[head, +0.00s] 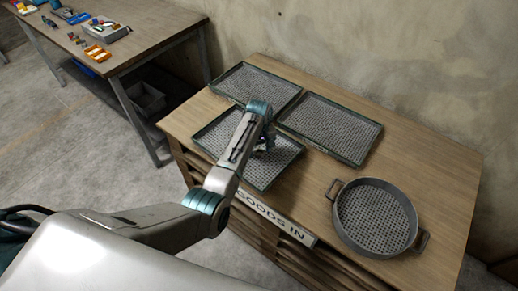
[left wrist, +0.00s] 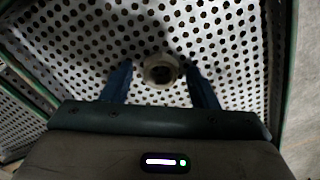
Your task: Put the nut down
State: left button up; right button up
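The nut (left wrist: 160,70) shows in the left wrist view as a small, dull, round metal piece with a hole. It is between the two fingertips of my left gripper (left wrist: 159,72), with a gap on each side. Behind it is the perforated floor of the front tray (left wrist: 95,25); it looks to be resting there. In the head view my left gripper (head: 264,146) is low over this front tray (head: 262,180), and the nut cannot be made out. My left gripper is open. My right gripper is not in view.
Two more perforated trays, at the back left (head: 262,82) and the right (head: 340,125), lie close beside the front tray. A round two-handled pan (head: 375,215) stands on the table (head: 440,165) to the right. A "GOODS IN" sign (head: 270,215) is on the front edge.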

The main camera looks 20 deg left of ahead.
aim_at(259, 151)
pick_arm(q)
jog(key=shift+r, duration=0.1)
jog(key=shift+r, duration=0.25)
notch_tip(259, 151, up, 12)
jog(key=b, duration=0.2)
jog(key=shift+f, duration=0.15)
